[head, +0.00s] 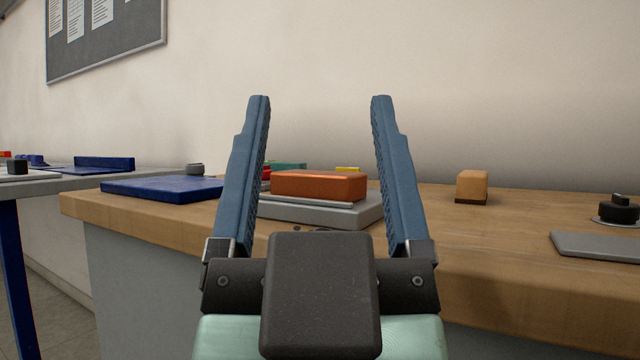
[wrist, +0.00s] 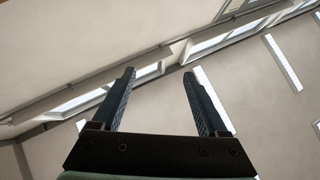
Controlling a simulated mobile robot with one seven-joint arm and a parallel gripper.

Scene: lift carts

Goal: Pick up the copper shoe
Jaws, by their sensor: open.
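A copper-coloured block (head: 318,185), which looks like the copper shoe, lies on a grey slab (head: 300,210) on the wooden bench. In the head view it shows between the two blue fingers of my gripper (head: 320,100), beyond them. The fingers are spread wide with nothing between them. The lower front of the slab is partly hidden by my gripper's body. In the wrist view my gripper (wrist: 158,72) points up at the ceiling and walls, open and empty; the copper block is not in that view.
The wooden bench (head: 480,235) also holds a blue plate (head: 165,188) at left, a tan block (head: 472,186), a grey plate (head: 600,246) and a black knob (head: 619,208) at right. Red, teal and yellow pieces sit behind the copper block. Another table (head: 60,179) stands at far left.

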